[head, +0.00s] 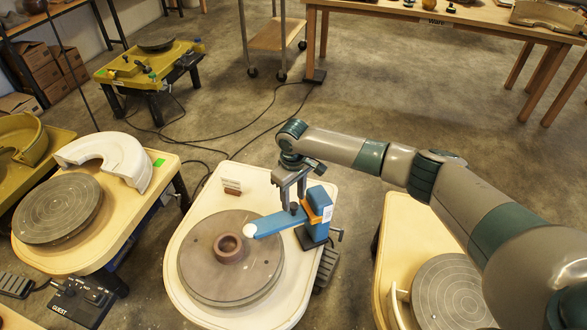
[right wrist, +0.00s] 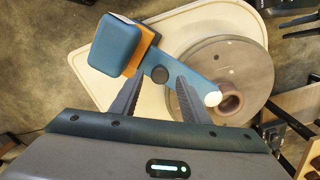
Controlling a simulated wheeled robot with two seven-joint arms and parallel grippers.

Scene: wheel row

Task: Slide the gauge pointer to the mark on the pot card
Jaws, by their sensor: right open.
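The gauge stands at the right edge of the middle wheel's cream table, with a blue post (head: 314,236), an orange collar (head: 319,203) and a blue pointer arm (head: 275,222). The pointer's white tip (head: 250,230) is beside a small brown clay pot (head: 229,248) on the round wheel head (head: 205,258). A small card (head: 232,186) stands behind the wheel; its mark is too small to read. My right gripper (head: 290,203) is open over the pointer's dark knob (right wrist: 160,75), which shows between the fingertips in the right wrist view. My left gripper is not in view.
Another wheel (head: 58,210) with a white splash guard (head: 112,158) stands at left, and one more wheel (head: 450,292) stands at right. A wooden table (head: 440,17) is at the back. Cables lie on the floor behind the middle wheel.

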